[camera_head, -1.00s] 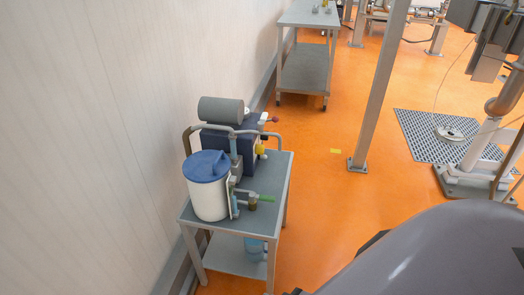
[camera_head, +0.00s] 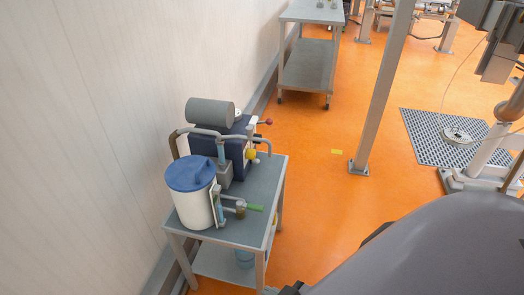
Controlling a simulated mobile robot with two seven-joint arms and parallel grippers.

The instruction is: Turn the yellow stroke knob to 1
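The yellow stroke knob (camera_head: 251,154) is small and sits on the right side of the dark blue pump unit (camera_head: 207,145). The pump unit stands on a small grey table (camera_head: 262,187) against the left wall. The number on the knob is too small to read. A large dark grey rounded shape, apparently part of my own body, fills the lower right. Neither of my grippers is in view.
On the same table are a white tank with a blue lid (camera_head: 189,174), a grey cylinder (camera_head: 210,112), pipes and a green-handled valve (camera_head: 254,207). A metal post (camera_head: 381,90) stands right of the table.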

